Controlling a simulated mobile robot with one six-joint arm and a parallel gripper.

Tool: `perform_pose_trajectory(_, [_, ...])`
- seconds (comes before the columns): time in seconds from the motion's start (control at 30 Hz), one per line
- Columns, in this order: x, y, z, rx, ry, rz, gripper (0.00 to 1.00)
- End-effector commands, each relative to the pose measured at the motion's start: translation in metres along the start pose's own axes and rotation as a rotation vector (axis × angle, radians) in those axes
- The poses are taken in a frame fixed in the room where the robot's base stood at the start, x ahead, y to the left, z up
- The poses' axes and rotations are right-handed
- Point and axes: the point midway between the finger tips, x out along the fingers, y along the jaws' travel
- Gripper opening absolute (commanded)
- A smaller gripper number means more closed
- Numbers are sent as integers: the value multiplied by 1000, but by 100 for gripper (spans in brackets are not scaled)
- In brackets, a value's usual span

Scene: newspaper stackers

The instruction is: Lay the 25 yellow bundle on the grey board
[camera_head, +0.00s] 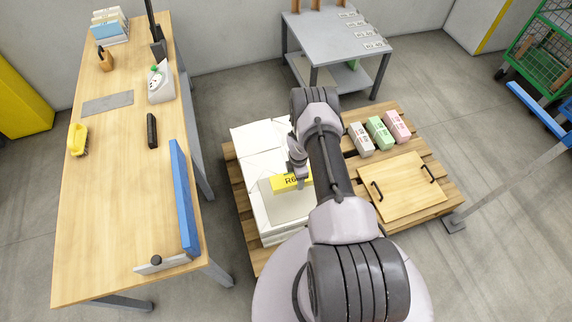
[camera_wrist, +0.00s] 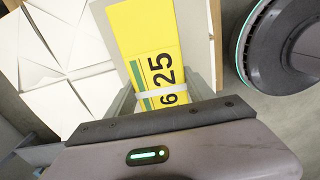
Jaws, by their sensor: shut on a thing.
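The yellow bundle (camera_head: 289,184) is held by my gripper (camera_head: 297,172) over the paper stacks on the pallet. In the wrist view the bundle (camera_wrist: 146,38) shows a large "25" and a pale strap, and my gripper (camera_wrist: 155,95) has a finger on each side of it. A flat greyish board (camera_head: 276,206) lies on the white stack under the bundle, partly covered by it. I cannot tell whether the bundle touches the board. My arm hides part of the area to the right.
White paper stacks (camera_head: 257,138) fill the pallet's left side. Grey, green and pink bundles (camera_head: 380,133) and a wooden board with two handles (camera_head: 402,188) are on its right. A workbench (camera_head: 125,190) with a grey mat (camera_head: 108,103) stands left; a grey table (camera_head: 335,38) stands behind.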

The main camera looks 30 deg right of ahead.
Motion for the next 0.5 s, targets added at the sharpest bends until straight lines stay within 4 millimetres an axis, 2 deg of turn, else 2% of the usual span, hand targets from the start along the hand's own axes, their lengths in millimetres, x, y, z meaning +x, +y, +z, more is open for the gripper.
perform_pose_trajectory(0.1, [8, -3, 3, -24, 0, 1, 0])
perform_pose_trajectory(0.5, [9, -3, 4, -26, 0, 1, 0])
